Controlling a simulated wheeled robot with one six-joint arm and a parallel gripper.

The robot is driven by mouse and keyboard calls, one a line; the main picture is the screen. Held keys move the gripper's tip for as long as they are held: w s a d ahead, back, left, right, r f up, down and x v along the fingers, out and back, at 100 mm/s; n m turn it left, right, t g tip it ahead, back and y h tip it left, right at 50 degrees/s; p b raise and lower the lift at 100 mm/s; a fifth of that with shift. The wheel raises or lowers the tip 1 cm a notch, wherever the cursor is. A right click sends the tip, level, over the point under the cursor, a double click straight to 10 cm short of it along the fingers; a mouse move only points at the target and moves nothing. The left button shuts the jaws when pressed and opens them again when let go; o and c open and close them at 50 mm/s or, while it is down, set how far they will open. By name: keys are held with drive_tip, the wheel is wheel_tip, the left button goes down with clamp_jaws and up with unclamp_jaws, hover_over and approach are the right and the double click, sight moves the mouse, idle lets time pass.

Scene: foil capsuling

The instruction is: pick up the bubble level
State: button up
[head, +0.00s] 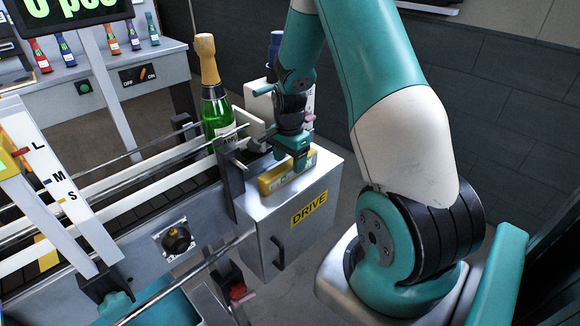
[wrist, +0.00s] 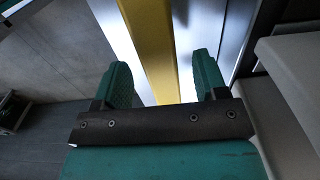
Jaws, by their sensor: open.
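The bubble level is a yellow bar (head: 270,184) lying on top of the grey metal drive box (head: 325,172). In the wrist view the yellow bar (wrist: 150,40) runs between the two green fingers. My gripper (head: 292,168) is over the level in the head view and hides part of it. In the wrist view my gripper (wrist: 163,90) is open, with a finger on each side of the bar and visible gaps. I cannot tell how far the fingertips are above the box top.
A green bottle (head: 216,108) with a gold top stands on the conveyor just left of the drive box. Metal guide rails (head: 110,170) run along the conveyor. A bench (head: 110,80) with several coloured bottles stands at the back left.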

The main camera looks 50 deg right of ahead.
wheel_tip(320, 180, down, 2)
drive_tip(key=shift+c, duration=0.5)
drive_tip(key=c, duration=1.1)
drive_tip(key=shift+r, duration=0.1)
